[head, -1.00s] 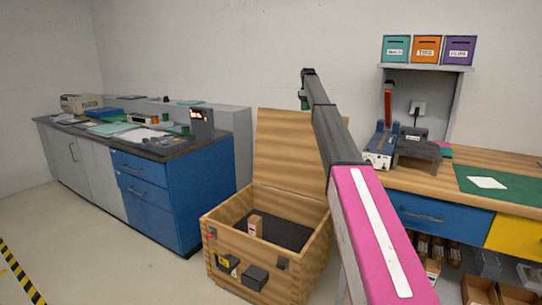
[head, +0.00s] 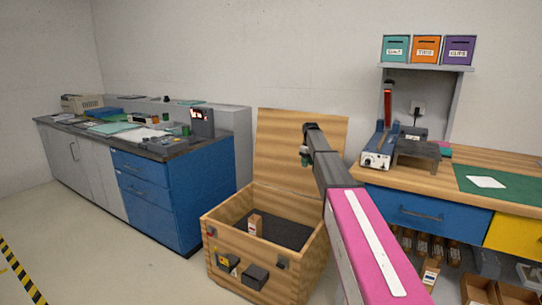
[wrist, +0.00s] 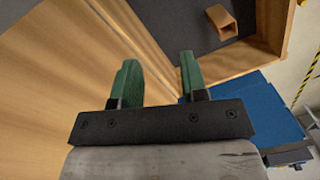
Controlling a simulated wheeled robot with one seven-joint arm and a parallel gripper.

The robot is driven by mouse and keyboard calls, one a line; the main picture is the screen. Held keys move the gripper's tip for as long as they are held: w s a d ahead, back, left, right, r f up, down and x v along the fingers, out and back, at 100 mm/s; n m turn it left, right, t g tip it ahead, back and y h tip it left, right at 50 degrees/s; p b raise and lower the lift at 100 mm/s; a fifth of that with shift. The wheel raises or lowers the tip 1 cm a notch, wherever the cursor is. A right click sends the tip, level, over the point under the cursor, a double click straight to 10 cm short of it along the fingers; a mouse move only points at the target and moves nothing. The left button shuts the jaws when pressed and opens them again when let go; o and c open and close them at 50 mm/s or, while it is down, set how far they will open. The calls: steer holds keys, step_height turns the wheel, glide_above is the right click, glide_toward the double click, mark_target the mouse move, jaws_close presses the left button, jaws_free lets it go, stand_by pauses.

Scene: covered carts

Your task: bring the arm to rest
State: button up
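My arm reaches forward from the lower right in the head view, with a pink link and a dark forearm. My gripper (head: 305,157) is at its far end, in front of the raised lid (head: 282,135) of a wooden crate. In the wrist view my gripper (wrist: 157,80) shows two green fingers standing well apart with nothing between them. The open crate (head: 262,262) stands on the floor below it. A small tan box-shaped piece (head: 255,224) is inside the crate on a dark lining, and it also shows in the wrist view (wrist: 221,20).
A blue and grey cabinet counter (head: 160,192) with papers and devices stands at the left. A wooden workbench (head: 390,182) with a blue instrument (head: 378,158) is at the right. Brown boxes (head: 478,289) sit below it.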

steer(key=s+f+m, duration=0.2)
steer(key=s+f, duration=0.5)
steer(key=s, duration=0.9)
steer(key=s+f+m, duration=0.3)
steer(key=s+f, duration=0.5)
steer(key=s, duration=0.8)
steer(key=s+f+m, duration=0.2)
steer(key=s+f, duration=0.6)
steer(key=s, duration=0.7)
steer(key=shift+s+a+m, duration=0.15)
steer(key=shift+s+m, duration=0.25)
